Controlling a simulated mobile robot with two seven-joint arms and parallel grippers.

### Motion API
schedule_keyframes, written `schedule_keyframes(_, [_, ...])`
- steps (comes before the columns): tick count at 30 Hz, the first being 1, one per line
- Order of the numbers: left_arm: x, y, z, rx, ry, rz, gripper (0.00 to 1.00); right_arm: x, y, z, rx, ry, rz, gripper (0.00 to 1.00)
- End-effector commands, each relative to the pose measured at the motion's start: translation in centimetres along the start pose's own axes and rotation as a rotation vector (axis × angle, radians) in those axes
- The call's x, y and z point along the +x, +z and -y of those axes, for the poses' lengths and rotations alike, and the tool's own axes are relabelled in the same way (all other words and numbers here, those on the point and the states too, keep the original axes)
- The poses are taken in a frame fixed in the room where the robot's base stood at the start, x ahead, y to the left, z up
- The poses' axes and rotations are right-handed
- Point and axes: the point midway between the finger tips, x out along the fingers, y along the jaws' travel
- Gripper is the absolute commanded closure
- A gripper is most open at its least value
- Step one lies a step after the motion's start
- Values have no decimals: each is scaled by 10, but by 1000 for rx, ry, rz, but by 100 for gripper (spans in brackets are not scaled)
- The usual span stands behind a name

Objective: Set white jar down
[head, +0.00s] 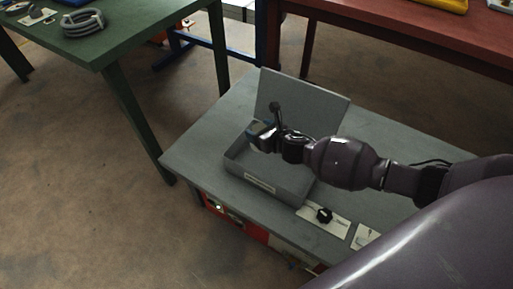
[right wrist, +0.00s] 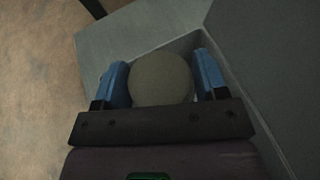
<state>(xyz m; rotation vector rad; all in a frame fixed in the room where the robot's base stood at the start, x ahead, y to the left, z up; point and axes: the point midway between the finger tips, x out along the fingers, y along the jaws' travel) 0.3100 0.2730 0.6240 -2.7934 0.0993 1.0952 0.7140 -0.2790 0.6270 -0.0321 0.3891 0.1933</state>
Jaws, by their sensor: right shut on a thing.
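The white jar (right wrist: 161,79) shows in the right wrist view as a round top, looking dull olive-grey in the dim light. My right gripper (right wrist: 163,72) is shut on it, with one blue finger on each side. In the head view my right gripper (head: 257,132) is over the open grey box (head: 262,183) on the grey table; the jar is mostly hidden there by the gripper and arm. I cannot tell whether the jar touches the box floor. My left gripper is not in view.
The box's raised lid (head: 302,101) stands behind the gripper. A black knob on a white plate (head: 324,214) lies right of the box on the grey table (head: 207,137). A green table (head: 128,28) with a grey coil (head: 83,23) and a red table (head: 410,32) stand farther back.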

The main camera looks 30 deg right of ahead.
Motion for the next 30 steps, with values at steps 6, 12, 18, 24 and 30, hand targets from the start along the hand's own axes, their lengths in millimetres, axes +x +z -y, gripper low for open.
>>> schedule_keyframes(6, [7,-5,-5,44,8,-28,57,15,-45,-1,3,1,-10,65])
schedule_keyframes(12, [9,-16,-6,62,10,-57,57,20,-48,0,0,0,0,65])
schedule_keyframes(18, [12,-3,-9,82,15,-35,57,27,-73,-1,3,1,-8,65])
schedule_keyframes(24, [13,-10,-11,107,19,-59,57,35,-90,0,1,0,-5,65])
schedule_keyframes(30, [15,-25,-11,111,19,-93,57,35,-84,1,-1,0,2,65])
